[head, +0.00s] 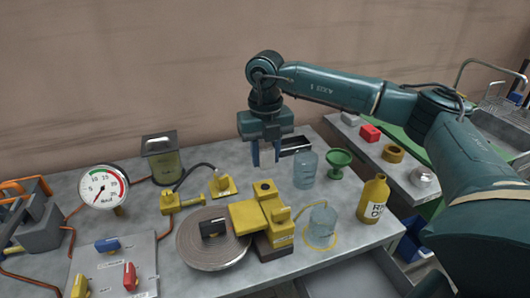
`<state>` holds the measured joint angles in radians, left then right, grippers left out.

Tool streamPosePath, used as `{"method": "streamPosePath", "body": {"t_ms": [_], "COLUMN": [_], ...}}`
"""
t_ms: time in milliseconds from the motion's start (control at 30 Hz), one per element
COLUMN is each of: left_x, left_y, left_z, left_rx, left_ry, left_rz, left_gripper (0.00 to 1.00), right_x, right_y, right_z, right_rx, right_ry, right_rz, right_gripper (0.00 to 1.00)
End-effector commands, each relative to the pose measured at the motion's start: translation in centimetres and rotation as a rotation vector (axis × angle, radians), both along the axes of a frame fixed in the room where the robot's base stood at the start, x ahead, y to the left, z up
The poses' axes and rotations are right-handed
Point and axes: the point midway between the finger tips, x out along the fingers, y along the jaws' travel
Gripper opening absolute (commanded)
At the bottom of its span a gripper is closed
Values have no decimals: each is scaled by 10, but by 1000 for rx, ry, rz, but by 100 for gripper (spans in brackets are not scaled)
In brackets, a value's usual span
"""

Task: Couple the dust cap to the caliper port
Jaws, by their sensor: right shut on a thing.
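My right gripper (266,157) hangs over the back of the workbench, fingers pointing down. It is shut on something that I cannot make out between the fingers. A yellow block assembly (247,217), which looks like the caliper, sits in front of and below it. A dark round opening, perhaps the port, shows on its top (264,187), apart from the fingertips. I cannot pick out the dust cap for certain. My left gripper is not in view.
A round disc (200,257) carries a black block (212,228). Glass jars (305,172), a green funnel-like dish (340,158) and a yellow bottle (373,199) stand to the right. A hose (190,173) joins two yellow fittings at left. A gauge (103,187) stands farther left.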

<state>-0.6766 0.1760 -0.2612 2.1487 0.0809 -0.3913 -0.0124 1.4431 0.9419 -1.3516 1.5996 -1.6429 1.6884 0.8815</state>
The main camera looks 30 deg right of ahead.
Motion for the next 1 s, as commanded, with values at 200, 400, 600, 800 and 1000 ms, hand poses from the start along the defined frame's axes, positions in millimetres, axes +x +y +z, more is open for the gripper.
{"method": "streamPosePath", "body": {"t_ms": [200,400,600,800,1000], "left_x": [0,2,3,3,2], "left_y": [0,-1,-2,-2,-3], "left_z": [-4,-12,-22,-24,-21], "left_rx": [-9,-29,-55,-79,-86], "left_ry": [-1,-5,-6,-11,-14], "left_rz": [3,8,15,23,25], "left_gripper": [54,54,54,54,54], "right_x": [0,0,0,0,0], "right_y": [0,0,0,0,0], "right_z": [-8,-25,-44,-57,-58], "right_rx": [0,-1,0,0,0], "right_ry": [0,1,0,0,0], "right_rz": [0,0,-1,-1,-1], "right_gripper": [12,12,12,12,12]}}
